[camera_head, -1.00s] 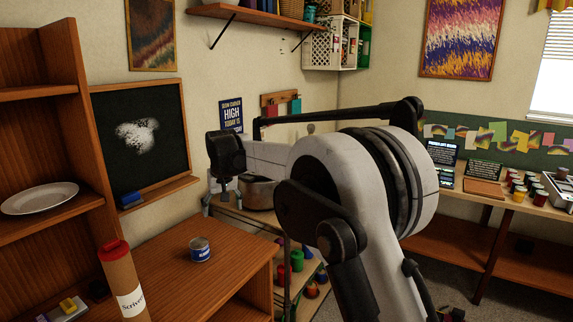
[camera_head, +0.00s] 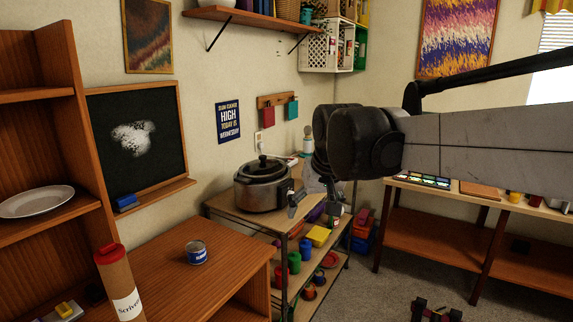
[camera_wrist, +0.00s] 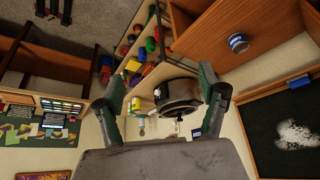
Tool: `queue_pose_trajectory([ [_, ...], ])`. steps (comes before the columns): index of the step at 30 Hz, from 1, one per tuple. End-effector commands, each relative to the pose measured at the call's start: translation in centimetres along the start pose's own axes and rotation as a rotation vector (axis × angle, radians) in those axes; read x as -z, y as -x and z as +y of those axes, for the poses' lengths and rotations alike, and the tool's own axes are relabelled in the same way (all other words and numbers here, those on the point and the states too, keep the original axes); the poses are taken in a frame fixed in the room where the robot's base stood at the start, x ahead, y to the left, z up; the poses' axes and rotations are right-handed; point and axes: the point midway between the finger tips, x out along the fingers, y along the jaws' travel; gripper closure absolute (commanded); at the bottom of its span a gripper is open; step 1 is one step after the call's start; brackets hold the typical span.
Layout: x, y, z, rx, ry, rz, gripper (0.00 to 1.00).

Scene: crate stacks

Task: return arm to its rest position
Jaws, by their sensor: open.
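My arm reaches in from the right in the head view. My gripper (camera_head: 318,203) hangs at its end, in front of the corner shelf and to the right of the slow cooker in the picture. In the wrist view my gripper (camera_wrist: 163,95) shows two fingers spread wide apart, with nothing between them held. The slow cooker (camera_wrist: 178,96) shows beyond and between the fingers, apart from them.
The grey slow cooker (camera_head: 262,188) stands on a shelf unit (camera_head: 238,217) holding colored containers. A blue-labelled can (camera_head: 197,252) stands on the wooden cabinet (camera_head: 172,280), near a tall tube (camera_head: 120,285). Open floor (camera_head: 385,285) lies at right.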

Motion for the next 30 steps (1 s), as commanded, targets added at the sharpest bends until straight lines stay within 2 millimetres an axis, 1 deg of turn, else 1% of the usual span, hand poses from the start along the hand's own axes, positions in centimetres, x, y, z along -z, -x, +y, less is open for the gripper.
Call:
queue_pose_trajectory([
  [1,-1.7,0.8,0.9,-0.007,-0.013,0.007,0.27],
  [6,-6.7,2.6,3.1,-0.027,-0.049,0.034,0.27],
  [8,-8.5,3.1,3.8,-0.033,-0.061,0.043,0.27],
  [13,-13.8,4.1,5.5,-0.055,-0.096,0.07,0.27],
  [17,-18.0,4.4,6.4,-0.072,-0.122,0.09,0.27],
  [21,-22.4,4.2,7.2,-0.09,-0.15,0.11,0.27],
  [24,-25.0,3.9,7.6,-0.102,-0.166,0.124,0.27],
  [27,-27.0,3.5,7.9,-0.11,-0.178,0.134,0.27],
  [30,-28.2,3.2,8.0,-0.116,-0.185,0.14,0.27],
])
